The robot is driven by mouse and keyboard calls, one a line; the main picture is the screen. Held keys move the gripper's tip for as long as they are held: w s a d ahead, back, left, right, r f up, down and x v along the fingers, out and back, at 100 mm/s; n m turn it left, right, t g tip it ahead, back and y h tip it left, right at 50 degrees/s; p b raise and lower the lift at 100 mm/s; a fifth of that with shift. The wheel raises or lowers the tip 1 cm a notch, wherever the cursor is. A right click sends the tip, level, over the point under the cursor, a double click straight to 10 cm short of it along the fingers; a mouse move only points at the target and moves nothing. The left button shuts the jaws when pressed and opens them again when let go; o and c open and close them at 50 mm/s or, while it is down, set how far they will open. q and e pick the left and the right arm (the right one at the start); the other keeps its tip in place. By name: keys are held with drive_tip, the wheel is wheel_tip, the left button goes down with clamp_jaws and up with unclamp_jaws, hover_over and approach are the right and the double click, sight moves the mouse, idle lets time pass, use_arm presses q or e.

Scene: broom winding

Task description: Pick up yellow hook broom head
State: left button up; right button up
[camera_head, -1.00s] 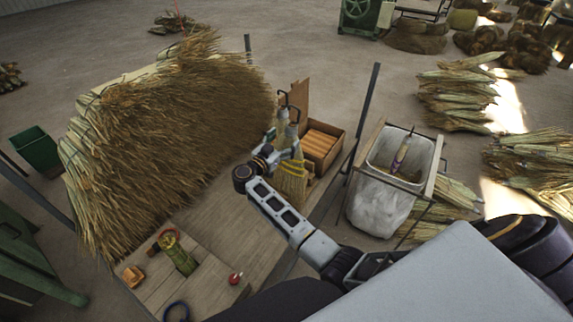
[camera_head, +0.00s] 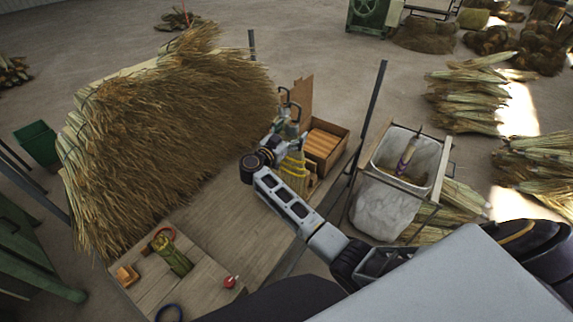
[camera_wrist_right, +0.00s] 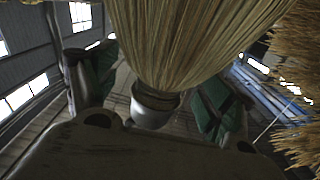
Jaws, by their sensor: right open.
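Straw broom heads with dark metal hooks (camera_head: 287,98) on top stand at the far right end of the wooden bench. One shows yellow binding on its straw (camera_head: 294,172). My right gripper (camera_head: 288,132) is at their upper part and partly covers them. In the right wrist view, a straw broom head (camera_wrist_right: 185,40) with a grey metal collar (camera_wrist_right: 155,106) lies between the spread, green-padded fingers of my right gripper (camera_wrist_right: 157,90). Its binding colour and hook cannot be made out there. My left gripper is not in view.
An open wooden box (camera_head: 325,143) of orange-brown pieces sits right beside the broom heads. A big straw pile (camera_head: 170,130) fills the bench's left side. A white-lined bin (camera_head: 385,205) and a dark post (camera_head: 370,110) stand to the right.

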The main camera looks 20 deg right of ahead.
drive_tip(key=c, duration=1.7)
drive_tip(key=shift+c, duration=0.3)
drive_tip(key=shift+w, duration=0.1)
drive_tip(key=shift+r, duration=0.2)
clamp_jaws()
wheel_tip(320, 180, up, 18)
drive_tip(key=shift+f+b, duration=0.2)
drive_tip(key=shift+b, duration=0.3)
